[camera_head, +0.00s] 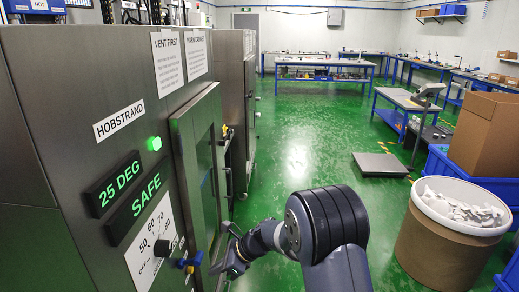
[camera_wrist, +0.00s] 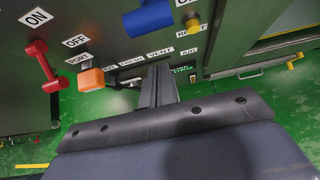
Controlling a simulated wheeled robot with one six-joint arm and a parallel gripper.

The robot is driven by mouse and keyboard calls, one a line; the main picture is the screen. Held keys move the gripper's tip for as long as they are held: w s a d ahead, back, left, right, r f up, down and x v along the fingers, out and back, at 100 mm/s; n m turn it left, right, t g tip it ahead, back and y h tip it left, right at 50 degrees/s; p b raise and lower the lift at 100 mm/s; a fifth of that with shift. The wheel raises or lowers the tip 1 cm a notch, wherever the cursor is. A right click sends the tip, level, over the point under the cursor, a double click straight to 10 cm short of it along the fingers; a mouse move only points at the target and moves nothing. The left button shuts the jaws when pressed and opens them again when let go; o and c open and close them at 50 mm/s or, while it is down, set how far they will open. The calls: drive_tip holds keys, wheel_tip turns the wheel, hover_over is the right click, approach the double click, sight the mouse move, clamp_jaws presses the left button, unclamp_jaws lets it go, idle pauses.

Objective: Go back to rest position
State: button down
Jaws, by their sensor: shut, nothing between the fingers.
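My gripper (camera_head: 232,264) is low beside the front of the grey steel warm cabinet (camera_head: 60,130) in the head view, with my arm reaching in from the lower right. In the wrist view my gripper (camera_wrist: 158,86) shows as dark fingers together, with nothing held. The fingers point at the cabinet's lower panel of labelled valves. There I see a red handle (camera_wrist: 43,68) by the ON and OFF labels, an orange handle (camera_wrist: 92,78) and a blue handle (camera_wrist: 148,18). Whether the fingers touch the panel cannot be told.
The cabinet displays (camera_head: 121,184) read 25 DEG and SAFE, with a green lamp (camera_head: 154,143) lit. A drum (camera_head: 440,245) with white contents stands at right. A floor scale (camera_head: 380,164) and a blue-framed table (camera_head: 408,101) lie beyond. The green floor ahead is clear.

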drive_tip(key=f+y+b, duration=0.1)
drive_tip(key=y+b, duration=0.1)
drive_tip(key=b, duration=0.2)
drive_tip(key=a+f+y+b, duration=0.1)
drive_tip(key=f+b, duration=0.1)
drive_tip(key=b, duration=0.3)
drive_tip(key=w+a+f+y+b, duration=0.1)
drive_tip(key=f+y+b, duration=0.1)
drive_tip(key=b, duration=0.3)
drive_tip(key=shift+a+t+y, duration=0.25)
drive_tip(key=shift+t+y, duration=0.05)
drive_tip(key=shift+t, duration=0.1)
drive_tip(key=shift+b, duration=0.3)
